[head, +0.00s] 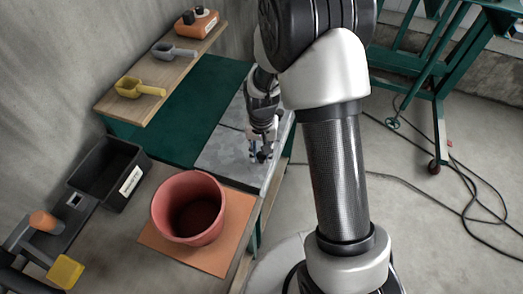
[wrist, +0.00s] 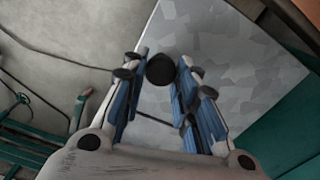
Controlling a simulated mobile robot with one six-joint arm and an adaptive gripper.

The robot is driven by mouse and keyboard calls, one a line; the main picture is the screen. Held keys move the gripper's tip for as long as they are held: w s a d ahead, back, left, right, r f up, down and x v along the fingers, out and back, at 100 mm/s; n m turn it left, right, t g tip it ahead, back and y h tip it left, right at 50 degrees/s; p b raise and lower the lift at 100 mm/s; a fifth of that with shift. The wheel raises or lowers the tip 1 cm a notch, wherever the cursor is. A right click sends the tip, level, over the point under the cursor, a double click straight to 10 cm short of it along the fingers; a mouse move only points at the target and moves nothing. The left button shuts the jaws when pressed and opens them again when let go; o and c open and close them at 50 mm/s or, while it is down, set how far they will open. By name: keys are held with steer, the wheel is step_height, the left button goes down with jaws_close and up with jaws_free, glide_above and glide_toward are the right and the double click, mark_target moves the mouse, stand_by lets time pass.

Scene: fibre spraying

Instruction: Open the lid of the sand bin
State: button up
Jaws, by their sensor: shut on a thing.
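The sand bin's lid (head: 222,157) is a grey, mottled metal panel beside the dark green surface in the head view. It also fills much of the wrist view (wrist: 225,60). My gripper (head: 261,153) is over the lid near its right edge. In the wrist view my gripper (wrist: 160,76) has its blue-padded fingers around a round black knob (wrist: 160,68) on the lid, and is shut on it. I cannot tell whether the lid is raised. The bin's inside does not show.
A red bucket (head: 165,213) stands on an orange board (head: 229,243) in front of the lid. A black bin (head: 128,190) is at left. A wooden shelf (head: 185,67) holds two scoops above the green surface (head: 178,133). Cables and a green stand (head: 440,120) are at right.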

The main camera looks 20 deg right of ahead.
jaws_close()
steer(key=w+a, duration=0.3)
steer(key=a, duration=0.2)
steer(key=w+a, duration=0.4)
steer(key=a, duration=0.1)
steer(key=w+a+p, duration=0.1)
steer(key=w+a, duration=0.3)
steer(key=a, duration=0.1)
steer(key=shift+a, duration=0.15)
steer(key=o, duration=0.6)
jaws_free()
